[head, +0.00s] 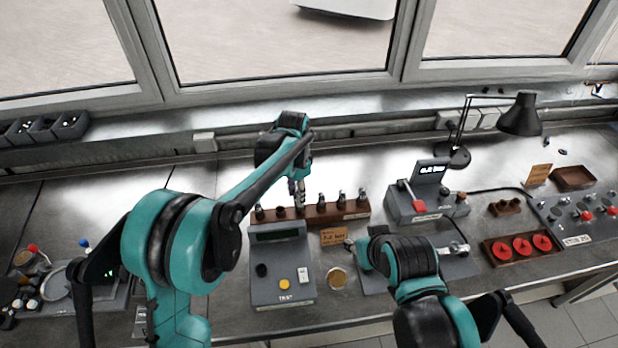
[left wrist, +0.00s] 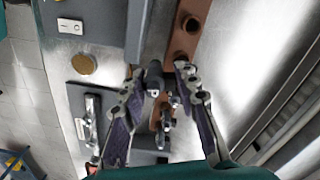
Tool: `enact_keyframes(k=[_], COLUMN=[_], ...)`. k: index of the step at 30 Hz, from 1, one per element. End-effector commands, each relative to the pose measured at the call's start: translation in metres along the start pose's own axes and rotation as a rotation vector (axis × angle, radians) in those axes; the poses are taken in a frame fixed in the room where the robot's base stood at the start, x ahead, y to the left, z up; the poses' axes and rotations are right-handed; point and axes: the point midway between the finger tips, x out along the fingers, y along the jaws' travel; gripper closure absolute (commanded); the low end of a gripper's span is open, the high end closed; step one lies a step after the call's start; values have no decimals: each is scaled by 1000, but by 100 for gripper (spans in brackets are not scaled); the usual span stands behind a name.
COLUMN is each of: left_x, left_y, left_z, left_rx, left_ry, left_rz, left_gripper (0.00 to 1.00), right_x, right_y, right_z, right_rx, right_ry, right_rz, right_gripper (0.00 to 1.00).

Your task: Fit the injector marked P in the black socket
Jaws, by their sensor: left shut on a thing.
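Several injectors stand in a row in a brown wooden rack (head: 330,216) at the middle of the bench. My left gripper (head: 298,190) is above the rack, pointing down. In the left wrist view its fingers (left wrist: 153,85) are shut on an injector (left wrist: 154,78) with a dark top. I cannot read its mark, nor tell whether its lower end is still in the rack. The black socket cannot be made out.
A grey test box (head: 281,264) stands in front of the rack. A wooden sign (head: 334,237) and a brass disc (head: 337,278) are to its right.

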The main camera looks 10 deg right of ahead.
Motion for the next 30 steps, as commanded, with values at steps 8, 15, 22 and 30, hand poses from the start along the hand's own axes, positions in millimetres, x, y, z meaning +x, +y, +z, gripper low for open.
enact_keyframes(k=[8, 15, 22, 30], left_x=[6, 11, 20, 44], left_y=[42, 74, 80, 80], left_z=[117, 170, 179, 179], left_rx=[-240, -350, -368, -367], left_ry=[0, 1, 1, 0], left_rz=[1, 1, 2, 2], left_gripper=[98, 98, 98, 98], right_x=[-38, -49, -46, -32], right_y=[0, 0, 0, 0], right_z=[-27, -35, -33, -23], right_rx=[0, 0, 0, 0], right_ry=[0, 0, 0, 0], right_rz=[0, 0, 0, 0], right_gripper=[60, 60, 60, 60])
